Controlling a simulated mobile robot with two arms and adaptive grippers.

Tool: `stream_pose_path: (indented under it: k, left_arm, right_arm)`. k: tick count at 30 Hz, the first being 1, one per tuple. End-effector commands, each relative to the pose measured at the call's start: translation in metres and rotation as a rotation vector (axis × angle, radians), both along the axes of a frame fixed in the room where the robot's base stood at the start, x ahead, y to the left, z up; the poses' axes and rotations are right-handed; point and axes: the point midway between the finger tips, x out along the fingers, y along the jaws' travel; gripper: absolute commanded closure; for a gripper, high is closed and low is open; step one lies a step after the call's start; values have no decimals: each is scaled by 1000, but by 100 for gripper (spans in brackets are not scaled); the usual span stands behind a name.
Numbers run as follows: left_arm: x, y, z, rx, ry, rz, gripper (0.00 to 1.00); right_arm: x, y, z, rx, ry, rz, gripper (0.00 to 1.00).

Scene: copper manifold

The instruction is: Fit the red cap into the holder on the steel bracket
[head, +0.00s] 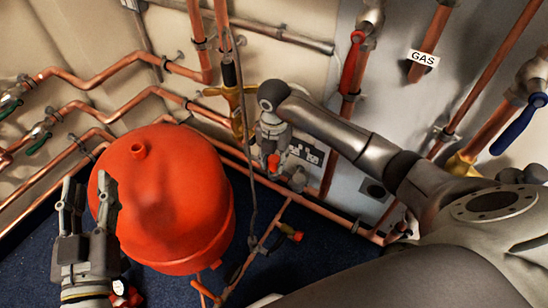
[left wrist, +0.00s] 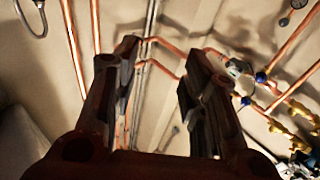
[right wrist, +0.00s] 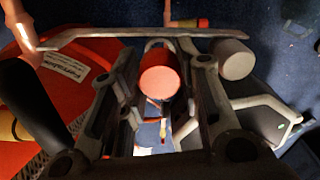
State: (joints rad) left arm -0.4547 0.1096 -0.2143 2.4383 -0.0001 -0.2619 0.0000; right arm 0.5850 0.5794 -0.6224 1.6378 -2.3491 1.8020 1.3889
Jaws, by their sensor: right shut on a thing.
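The red cap (right wrist: 161,73) is between the fingertips of my right gripper (right wrist: 165,68) in the right wrist view. My right gripper is shut on it. In the head view the cap (head: 272,163) shows as a small red spot below my right gripper (head: 271,150). In the right wrist view a grey steel bar, seemingly the bracket (right wrist: 100,34), runs across just beyond the fingertips, with a grey cylinder (right wrist: 236,60) right of the cap. A pale ring edge shows behind the cap; I cannot tell whether they touch. My left gripper (head: 88,192) is open and empty; its fingers (left wrist: 158,85) stand apart.
A large red tank (head: 170,200) stands beside and behind my left gripper. Copper pipes (head: 330,212) run along the wall and low near my right gripper. Blue floor (head: 285,270) shows below.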

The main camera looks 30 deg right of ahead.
Motion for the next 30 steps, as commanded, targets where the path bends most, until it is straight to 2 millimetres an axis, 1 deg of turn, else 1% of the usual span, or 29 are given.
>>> stream_pose_path:
  k: [10,18,30]
  left_arm:
    - [-3,-2,12,-23,-82,-6,60]
    - [-6,-4,26,-43,-154,-11,60]
    - [-9,-5,42,-63,-228,-18,60]
  right_arm:
    - [0,0,-8,0,0,0,85]
    - [0,0,-13,0,0,0,85]
    - [0,0,-16,0,0,0,85]
